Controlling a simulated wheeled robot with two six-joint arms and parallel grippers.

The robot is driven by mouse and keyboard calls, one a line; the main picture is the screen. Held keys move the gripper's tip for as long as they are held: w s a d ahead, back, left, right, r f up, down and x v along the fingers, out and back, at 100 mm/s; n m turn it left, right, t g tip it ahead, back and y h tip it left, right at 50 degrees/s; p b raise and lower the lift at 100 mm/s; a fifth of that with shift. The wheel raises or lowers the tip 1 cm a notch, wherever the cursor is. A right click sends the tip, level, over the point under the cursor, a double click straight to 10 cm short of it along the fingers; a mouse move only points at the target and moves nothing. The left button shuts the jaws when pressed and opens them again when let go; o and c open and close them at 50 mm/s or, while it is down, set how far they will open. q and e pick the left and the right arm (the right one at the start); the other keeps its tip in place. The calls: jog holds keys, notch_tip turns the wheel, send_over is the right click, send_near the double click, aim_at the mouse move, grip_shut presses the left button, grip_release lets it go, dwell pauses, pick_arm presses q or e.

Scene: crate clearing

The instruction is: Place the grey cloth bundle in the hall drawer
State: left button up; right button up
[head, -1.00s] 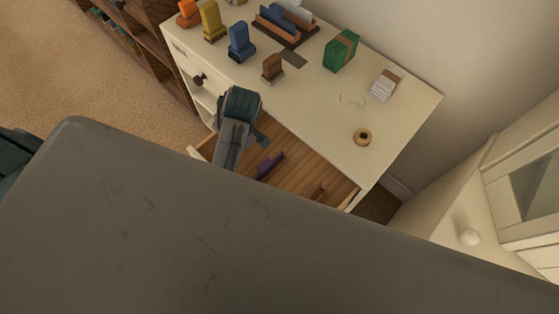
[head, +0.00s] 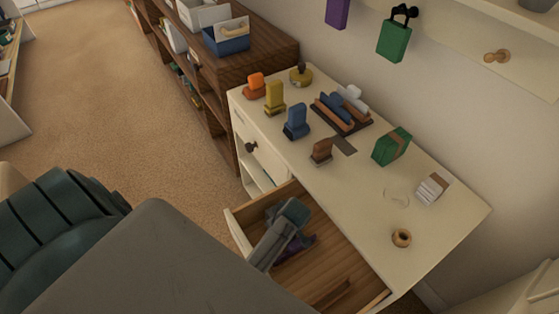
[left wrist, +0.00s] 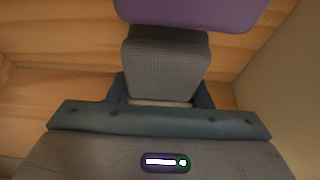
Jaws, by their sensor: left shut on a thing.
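The grey cloth bundle (left wrist: 165,68) is a textured grey block in the left wrist view. My left gripper (left wrist: 160,92) is shut on it, one finger on each side. In the head view my left gripper (head: 290,217) is down inside the open drawer (head: 345,258), near its left end. The bundle cannot be made out in the head view, where the gripper covers that spot. A purple thing (left wrist: 190,12) lies just beyond the bundle, over the wooden drawer floor; it also shows beside the gripper in the head view (head: 297,246). My right gripper is not in view.
A brown piece (head: 335,294) lies in the drawer's right part; bare floor lies between. A brown shelf (head: 240,60) stands behind.

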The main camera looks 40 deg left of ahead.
pick_arm(q)
jog(key=shift+f, duration=1.5)
jog(key=o, duration=1)
jog(key=shift+o, duration=0.2)
jog(key=shift+r, duration=0.15)
jog(key=v, duration=1.2)
jog(key=shift+b, duration=0.3)
